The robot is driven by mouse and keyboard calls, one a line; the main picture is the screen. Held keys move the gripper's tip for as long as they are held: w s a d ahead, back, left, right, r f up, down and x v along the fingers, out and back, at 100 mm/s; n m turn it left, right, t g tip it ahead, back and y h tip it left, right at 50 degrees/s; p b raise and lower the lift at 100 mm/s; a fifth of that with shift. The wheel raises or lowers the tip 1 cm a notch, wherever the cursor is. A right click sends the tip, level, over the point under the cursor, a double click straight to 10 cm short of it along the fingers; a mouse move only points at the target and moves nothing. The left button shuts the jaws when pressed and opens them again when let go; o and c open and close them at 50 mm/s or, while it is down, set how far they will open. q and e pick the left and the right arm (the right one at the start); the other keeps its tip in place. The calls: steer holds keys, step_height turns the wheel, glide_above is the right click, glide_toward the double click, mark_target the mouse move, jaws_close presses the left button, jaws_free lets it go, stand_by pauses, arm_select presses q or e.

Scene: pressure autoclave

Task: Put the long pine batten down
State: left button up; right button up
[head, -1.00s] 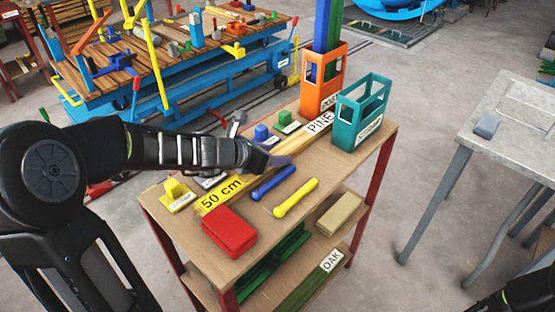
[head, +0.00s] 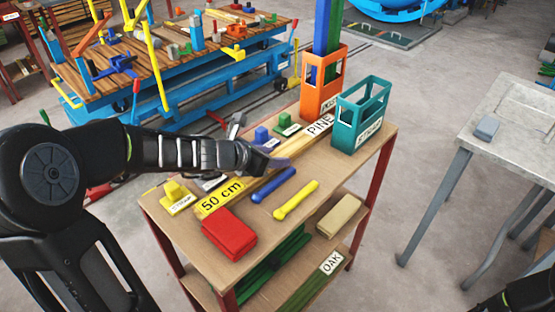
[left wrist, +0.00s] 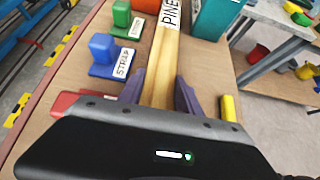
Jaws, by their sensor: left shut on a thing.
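The long pine batten (head: 288,155) is pale wood and runs along the upper board of the cart, up to the PINE label (head: 320,124) at its far end. In the left wrist view the batten (left wrist: 162,72) passes between the two purple fingers. My left gripper (head: 264,161) is shut on it from above. The batten is at or very near the board; I cannot tell if it touches. A yellow "50 cm" strip (head: 220,197) shows at the near end.
Close by on the board (head: 300,219) are a red block (head: 229,233), a blue rod (head: 273,185), a yellow rod (head: 296,200) and a yellow block (head: 177,194). An orange holder (head: 323,85) and a teal holder (head: 361,115) stand at the far end.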

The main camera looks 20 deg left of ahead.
arm_select(q)
jaws_close()
steer(key=shift+r, duration=0.15)
steer(key=shift+r+p, duration=0.7)
steer(key=shift+r, duration=0.15)
step_height(320, 180, up, 26)
steer(key=p, duration=1.3)
steer(key=shift+p, duration=0.4)
arm_select(e)
step_height(320, 180, up, 14)
steer(key=s, duration=0.1)
steer(key=shift+d+g, duration=0.3)
steer(key=shift+d, duration=0.1)
steer(key=shift+s, duration=0.15)
